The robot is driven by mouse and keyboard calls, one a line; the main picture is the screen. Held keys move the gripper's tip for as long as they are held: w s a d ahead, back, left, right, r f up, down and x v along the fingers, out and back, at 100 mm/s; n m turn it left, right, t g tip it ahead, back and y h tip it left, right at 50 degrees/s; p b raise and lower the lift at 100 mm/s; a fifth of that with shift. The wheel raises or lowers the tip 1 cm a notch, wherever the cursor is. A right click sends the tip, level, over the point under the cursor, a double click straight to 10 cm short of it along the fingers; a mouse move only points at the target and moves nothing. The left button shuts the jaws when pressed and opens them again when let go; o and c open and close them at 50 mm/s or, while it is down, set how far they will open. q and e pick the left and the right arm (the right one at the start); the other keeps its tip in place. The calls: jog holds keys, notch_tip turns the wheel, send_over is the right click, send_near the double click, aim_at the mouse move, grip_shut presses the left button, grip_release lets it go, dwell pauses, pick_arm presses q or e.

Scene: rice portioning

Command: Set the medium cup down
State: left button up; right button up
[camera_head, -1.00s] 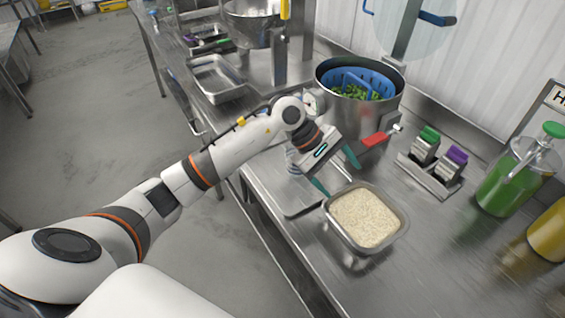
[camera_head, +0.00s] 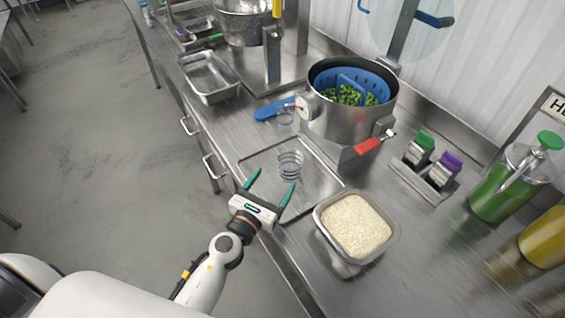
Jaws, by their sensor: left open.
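A clear ringed cup (camera_head: 289,165) stands upright on the flat metal tray (camera_head: 322,190). Another clear cup (camera_head: 286,121) stands behind it, beside the steel pot. I cannot tell from this view which of them is the medium cup. My left gripper (camera_head: 272,184) is in front of the ringed cup, over the front edge of the tray. Its teal fingers are spread apart with nothing between them, clear of the cup. My right gripper is out of view.
A pan of rice (camera_head: 317,219) stands right of the tray. Behind are a steel pot (camera_head: 345,125) with a blue basket of green vegetables and a red handle (camera_head: 368,146). An empty metal pan (camera_head: 209,90) is at the left, a blue-handled tool (camera_head: 274,109) near the pot.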

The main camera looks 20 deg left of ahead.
aim_at(284, 167)
pick_arm(q)
jog(key=w, duration=0.6)
jog(key=shift+w+d+p, duration=0.1)
jog(key=shift+d+p, duration=0.25)
jog(key=shift+d, duration=0.05)
jog(key=shift+w+d+f+b, duration=0.1)
jog(key=shift+w+d+f, duration=0.05)
jog(key=shift+w, duration=0.75)
jog(key=shift+w+d+f+b, duration=0.1)
jog(key=shift+w+d+f, duration=0.1)
jog(key=shift+w, duration=0.7)
jog(key=shift+w+d+f+b, duration=0.1)
jog(key=shift+w+f, duration=0.05)
jog(key=shift+w, duration=0.75)
jog(key=shift+s+r, duration=0.1)
jog(key=shift+s, duration=0.05)
jog(key=shift+c, duration=0.3)
jog(key=c, duration=1.1)
